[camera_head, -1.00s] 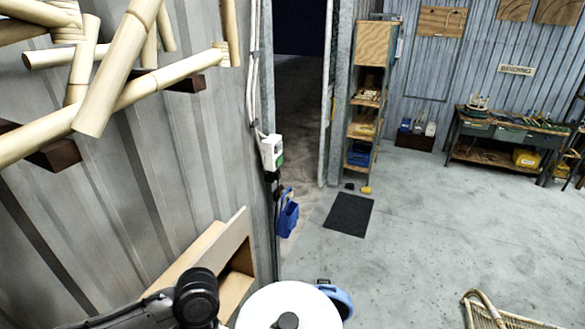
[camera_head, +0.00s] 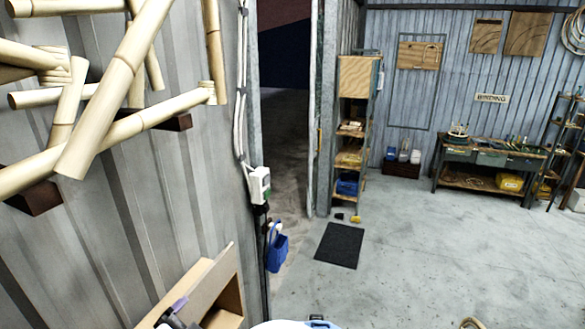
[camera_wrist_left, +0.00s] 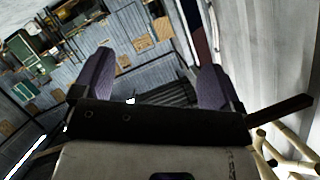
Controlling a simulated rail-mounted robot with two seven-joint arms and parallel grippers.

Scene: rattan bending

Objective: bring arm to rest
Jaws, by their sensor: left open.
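My left gripper (camera_wrist_left: 157,76) shows in the left wrist view with its two dark purple fingers wide apart. Nothing is between the fingers, and they point at the ceiling and far wall, clear of any surface. In the head view, a small purple and dark part at the bottom left, by the wooden box, looks like a piece of this gripper; the rest is cut off. My right gripper is not in view.
Bamboo poles (camera_head: 115,75) hang on dark wall brackets at the left. An open wooden box (camera_head: 225,295) is at the lower left wall. A shelf (camera_head: 352,130), dark mat (camera_head: 339,245) and workbench (camera_head: 490,165) stand farther off. Much of the concrete floor is clear.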

